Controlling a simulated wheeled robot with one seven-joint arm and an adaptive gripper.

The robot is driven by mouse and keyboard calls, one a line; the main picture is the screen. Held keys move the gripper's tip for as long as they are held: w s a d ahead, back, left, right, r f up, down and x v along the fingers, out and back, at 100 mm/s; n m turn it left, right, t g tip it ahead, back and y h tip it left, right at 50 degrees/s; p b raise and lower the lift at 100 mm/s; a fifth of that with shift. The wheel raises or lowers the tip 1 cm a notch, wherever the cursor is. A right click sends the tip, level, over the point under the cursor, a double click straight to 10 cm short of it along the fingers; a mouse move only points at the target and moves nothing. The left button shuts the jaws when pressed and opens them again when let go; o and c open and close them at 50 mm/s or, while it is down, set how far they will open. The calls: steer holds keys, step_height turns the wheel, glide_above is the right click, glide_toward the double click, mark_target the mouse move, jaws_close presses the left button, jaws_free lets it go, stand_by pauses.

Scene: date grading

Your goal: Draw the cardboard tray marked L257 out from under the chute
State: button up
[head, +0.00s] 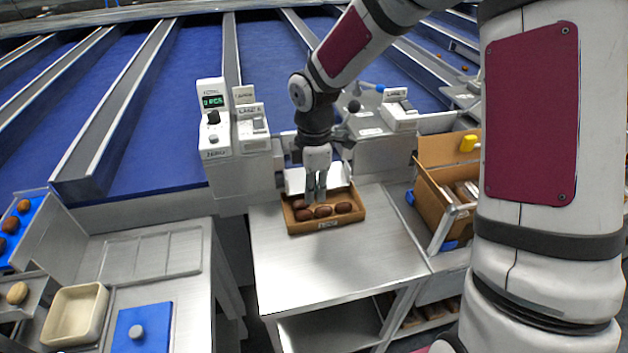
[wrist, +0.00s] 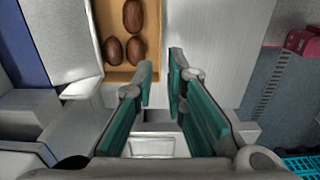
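The cardboard tray (head: 291,227) sits on the steel table and holds several brown dates; its front label is too small to read. Its back part is at the white chute mouth (head: 295,182), partly hidden by my gripper. My gripper (head: 316,200) points down over the tray in the head view. In the wrist view my gripper (wrist: 161,65) is open, with a gap between its teal-padded fingers. The tray (wrist: 154,35) lies up and left there, one wall lined up with the gap. I cannot tell whether the fingers touch it.
The steel table (head: 330,265) is clear in front of the tray. A control box (head: 218,140) stands to the left of the chute. An open cardboard box (head: 430,205) stands to the right. A blue pad (head: 140,318) and beige bin (head: 75,312) lie at lower left.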

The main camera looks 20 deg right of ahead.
mark_target(314, 222)
step_height(314, 222, down, 11)
steer(key=shift+f, duration=0.1)
stand_by(0.3)
jaws_close()
